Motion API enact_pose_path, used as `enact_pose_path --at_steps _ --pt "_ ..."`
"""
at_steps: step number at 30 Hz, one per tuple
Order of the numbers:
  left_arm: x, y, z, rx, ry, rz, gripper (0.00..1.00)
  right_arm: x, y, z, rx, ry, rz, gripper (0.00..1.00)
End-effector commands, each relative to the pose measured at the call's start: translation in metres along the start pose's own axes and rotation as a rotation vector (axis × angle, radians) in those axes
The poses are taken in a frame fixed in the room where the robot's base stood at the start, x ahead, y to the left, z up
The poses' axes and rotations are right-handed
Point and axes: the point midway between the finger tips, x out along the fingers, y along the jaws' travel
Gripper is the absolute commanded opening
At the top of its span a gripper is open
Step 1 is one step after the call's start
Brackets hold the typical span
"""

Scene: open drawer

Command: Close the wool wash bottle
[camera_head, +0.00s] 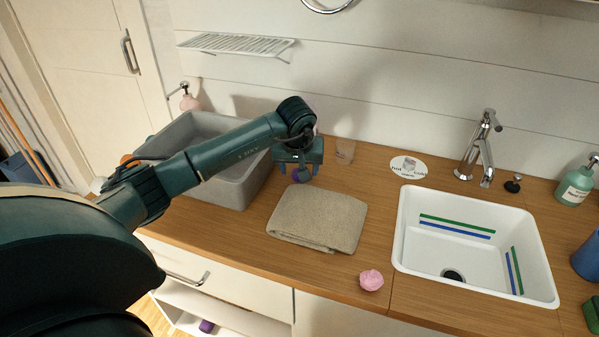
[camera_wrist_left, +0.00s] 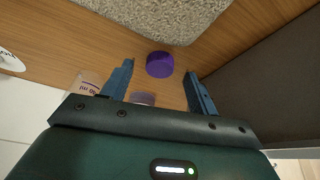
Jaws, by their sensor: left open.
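My left gripper (camera_head: 299,172) is open and points down over the counter, between the grey basin and the folded towel. A small round purple thing, which looks like a cap (camera_head: 299,176), is under its fingers. In the left wrist view the purple cap (camera_wrist_left: 160,64) lies on the wood between and just beyond the two fingertips, apparently not gripped. A paler purple object (camera_wrist_left: 143,98) shows partly behind the gripper's palm; I cannot tell if it is the wool wash bottle. My arm hides much of the area behind it. My right gripper is not in view.
The grey basin (camera_head: 238,188) stands left of the gripper. A folded towel (camera_head: 318,218) lies in front. A clear measuring cup (camera_head: 345,151) stands behind right. A pink object (camera_head: 371,280) lies near the counter edge. A white sink (camera_head: 470,205) is at right.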

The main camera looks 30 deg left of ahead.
Motion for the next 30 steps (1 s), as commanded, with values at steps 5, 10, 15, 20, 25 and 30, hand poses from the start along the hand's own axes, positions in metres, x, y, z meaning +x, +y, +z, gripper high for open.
enact_pose_path --at_steps 5,10,15,20,25,30 --pt "0.017 0.0 0.0 0.0 0.0 0.0 0.59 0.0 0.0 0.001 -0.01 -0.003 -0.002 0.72" --pt "0.018 0.0 0.0 0.001 0.002 0.0 0.59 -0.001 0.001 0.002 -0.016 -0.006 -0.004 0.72" --pt "0.018 0.0 0.0 0.001 0.001 0.0 0.59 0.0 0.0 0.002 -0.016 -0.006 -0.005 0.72" --pt "0.018 0.0 0.0 0.001 0.001 0.0 0.47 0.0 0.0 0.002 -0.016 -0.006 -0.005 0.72" --pt "0.017 0.0 0.0 0.001 0.001 0.0 0.33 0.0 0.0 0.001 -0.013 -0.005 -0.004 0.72" --pt "0.017 0.0 0.0 0.001 0.001 0.0 0.19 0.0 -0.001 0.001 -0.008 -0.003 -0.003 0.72"
